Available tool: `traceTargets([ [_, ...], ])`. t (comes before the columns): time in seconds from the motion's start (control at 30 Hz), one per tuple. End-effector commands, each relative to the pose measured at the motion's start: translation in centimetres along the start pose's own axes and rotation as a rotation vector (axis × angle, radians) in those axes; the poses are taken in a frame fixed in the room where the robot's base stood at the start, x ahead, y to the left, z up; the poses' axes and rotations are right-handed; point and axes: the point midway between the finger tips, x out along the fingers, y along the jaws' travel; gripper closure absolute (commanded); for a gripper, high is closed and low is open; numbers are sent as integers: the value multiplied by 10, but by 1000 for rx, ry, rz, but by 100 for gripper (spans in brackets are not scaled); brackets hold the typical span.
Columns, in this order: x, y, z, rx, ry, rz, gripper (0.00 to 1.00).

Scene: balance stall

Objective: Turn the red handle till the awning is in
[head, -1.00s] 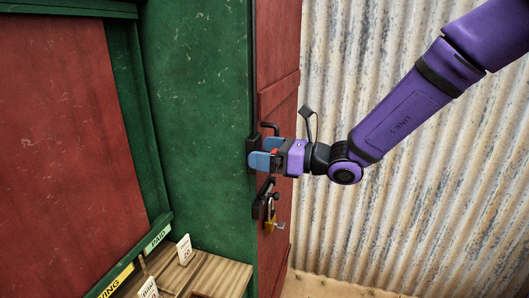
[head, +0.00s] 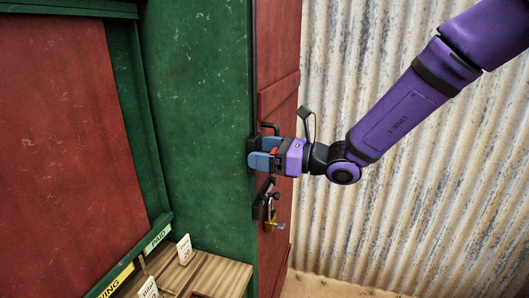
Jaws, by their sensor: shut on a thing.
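The red handle (head: 274,151) shows only as a small red bit between the blue fingers of my gripper (head: 263,160). My gripper is shut on it, beside the dark fitting at the edge of the green post. My purple arm reaches in from the upper right. The fingers hide most of the handle. The awning cannot be made out in this view.
A brass padlock (head: 271,222) hangs on a dark hasp just below my gripper, on the red door (head: 278,90). A black door pull (head: 270,128) is just above. A wooden counter (head: 215,280) with small cards is at lower left. Corrugated metal wall (head: 400,200) stands right.

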Motion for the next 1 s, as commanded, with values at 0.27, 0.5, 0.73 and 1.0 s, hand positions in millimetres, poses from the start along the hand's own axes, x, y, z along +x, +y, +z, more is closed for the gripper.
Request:
traceTargets([
  [0.27, 0, 0, 0, -1, 1, 0, 0],
  [0.5, -8, -1, 0, -2, 1, -2, 0],
  [0.73, -46, -1, 0, -4, 2, -4, 0],
  [1.0, -92, -1, 0, -2, 2, -3, 0],
])
